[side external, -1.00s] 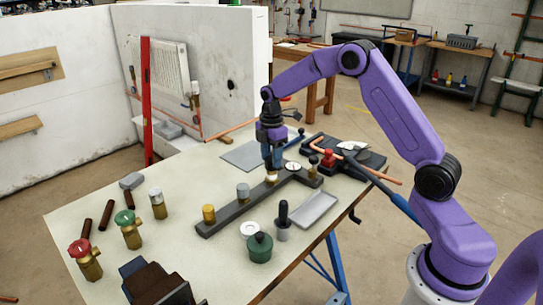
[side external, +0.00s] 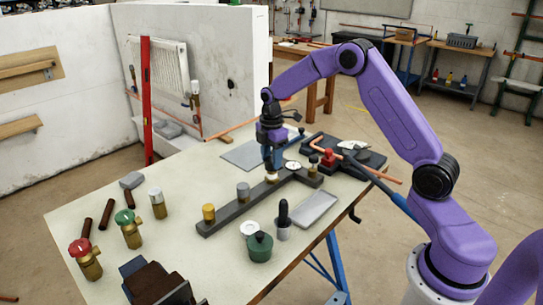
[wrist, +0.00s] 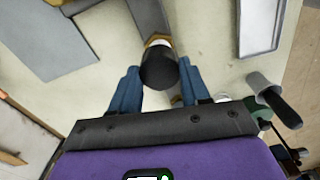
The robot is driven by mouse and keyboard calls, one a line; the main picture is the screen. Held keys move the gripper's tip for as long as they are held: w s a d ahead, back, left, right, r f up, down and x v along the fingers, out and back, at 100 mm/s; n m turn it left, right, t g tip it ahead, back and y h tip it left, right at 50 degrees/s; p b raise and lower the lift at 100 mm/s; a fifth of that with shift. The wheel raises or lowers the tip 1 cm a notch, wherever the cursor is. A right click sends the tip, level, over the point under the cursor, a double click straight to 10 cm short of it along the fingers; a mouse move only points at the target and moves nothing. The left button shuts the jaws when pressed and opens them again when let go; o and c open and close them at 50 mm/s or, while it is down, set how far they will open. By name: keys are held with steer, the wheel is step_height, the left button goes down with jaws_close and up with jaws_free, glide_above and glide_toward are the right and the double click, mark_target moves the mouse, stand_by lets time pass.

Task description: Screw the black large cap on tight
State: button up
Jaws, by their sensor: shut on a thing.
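The black large cap (wrist: 159,70) shows in the wrist view between the two blue fingers of my gripper (wrist: 158,84), which is shut on it. Just beyond the cap is a pale and brass-coloured fitting (wrist: 157,42) on the dark grey bar. In the side view my gripper (side external: 272,164) points straight down over the bar (side external: 228,216), and the fitting (side external: 272,177) shows right below the fingertips. The fingers mostly hide the cap there. I cannot tell whether it is fully seated.
A green pot (side external: 260,247), a grey cup with a black handle (side external: 283,222) and a grey tray (side external: 314,208) stand in front. Valves stand at left.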

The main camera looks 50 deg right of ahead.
steer(key=shift+f, duration=0.85)
stand_by(0.3)
steer(key=o, duration=1.1)
steer(key=shift+o, duration=0.2)
step_height(320, 180, up, 18)
steer(key=shift+f, duration=0.25)
